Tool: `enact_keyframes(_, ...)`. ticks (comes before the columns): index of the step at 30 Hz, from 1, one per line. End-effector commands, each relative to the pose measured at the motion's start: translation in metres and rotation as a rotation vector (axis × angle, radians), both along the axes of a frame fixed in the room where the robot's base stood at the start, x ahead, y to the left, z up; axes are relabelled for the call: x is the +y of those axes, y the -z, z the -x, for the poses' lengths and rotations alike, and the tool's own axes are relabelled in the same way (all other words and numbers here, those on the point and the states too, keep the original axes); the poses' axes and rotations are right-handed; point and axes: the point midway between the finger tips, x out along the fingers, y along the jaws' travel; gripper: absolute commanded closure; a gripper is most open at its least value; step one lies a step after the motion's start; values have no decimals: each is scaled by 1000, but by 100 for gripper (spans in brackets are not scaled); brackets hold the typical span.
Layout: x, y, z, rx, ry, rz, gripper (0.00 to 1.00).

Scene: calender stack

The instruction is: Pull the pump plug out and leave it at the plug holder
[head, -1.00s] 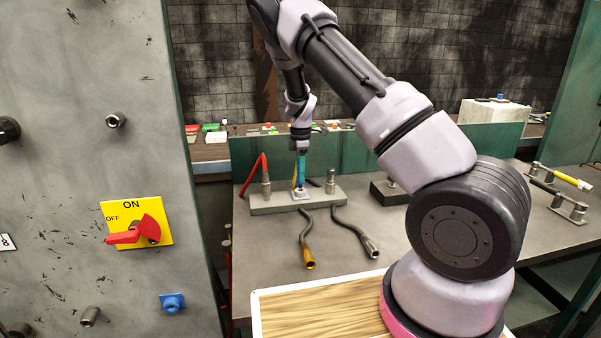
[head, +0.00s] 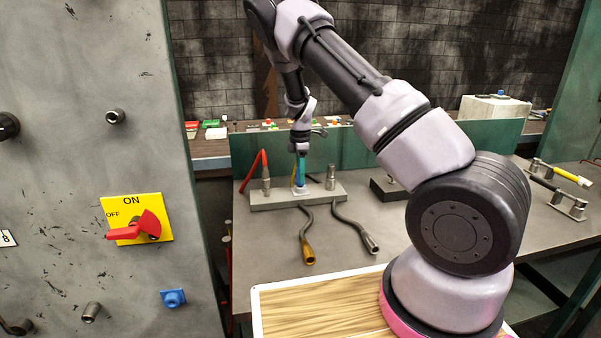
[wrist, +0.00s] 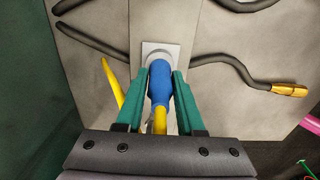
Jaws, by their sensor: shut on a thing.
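The blue plug (wrist: 160,85) with a yellow cable is between the teal fingers of my gripper (wrist: 161,78). My gripper is shut on it. The plug's far end is at a pale square plate (wrist: 172,48). Whether it is seated there or just touching, I cannot tell. In the head view my gripper (head: 300,172) points straight down over the small white base (head: 301,191) on a grey block (head: 273,201). A blue socket (head: 173,299) on the grey panel at left has no plug in it.
A red lever or hose (head: 254,169) rises left of my gripper, and a metal post (head: 331,178) stands close on its right. Two dark hoses (head: 350,224) lie in front of the block. The grey panel (head: 100,60) with a red switch (head: 145,229) fills the left.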

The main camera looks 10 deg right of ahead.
Motion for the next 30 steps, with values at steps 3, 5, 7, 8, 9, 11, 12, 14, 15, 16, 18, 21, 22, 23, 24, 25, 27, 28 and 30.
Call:
enact_keyframes(3, 0, 3, 0, 0, 0, 0, 100)
enact_keyframes(5, 0, 4, 0, 0, 0, 0, 100)
enact_keyframes(7, 0, 6, 0, 0, 0, 0, 100)
enact_keyframes(8, 0, 7, 0, 0, 0, 0, 100)
enact_keyframes(9, 0, 6, 0, -1, 0, 0, 100)
enact_keyframes(11, 0, 6, 0, 0, 0, 0, 100)
enact_keyframes(12, 0, 6, 0, 0, 0, 0, 52)
enact_keyframes(14, 0, 6, 0, 0, 0, 0, 29)
enact_keyframes(15, 0, 6, 0, -1, 0, 0, 28)
enact_keyframes(16, 0, 6, 0, 0, 0, 0, 28)
enact_keyframes(18, 0, 6, 0, 0, 0, 0, 28)
enact_keyframes(21, 0, 6, 0, 0, 0, 0, 28)
enact_keyframes(22, 0, 6, 0, 0, 0, 0, 17)
enact_keyframes(23, 0, 6, 0, 0, 0, 0, 10)
enact_keyframes(24, 0, 6, 0, 0, 0, 0, 10)
enact_keyframes(25, 0, 6, 0, 0, 0, 0, 10)
enact_keyframes(27, 0, 6, 0, 0, 0, 0, 10)
enact_keyframes(28, 0, 6, 0, 0, 0, 0, 10)
enact_keyframes(30, 0, 6, 0, 0, 0, 0, 10)
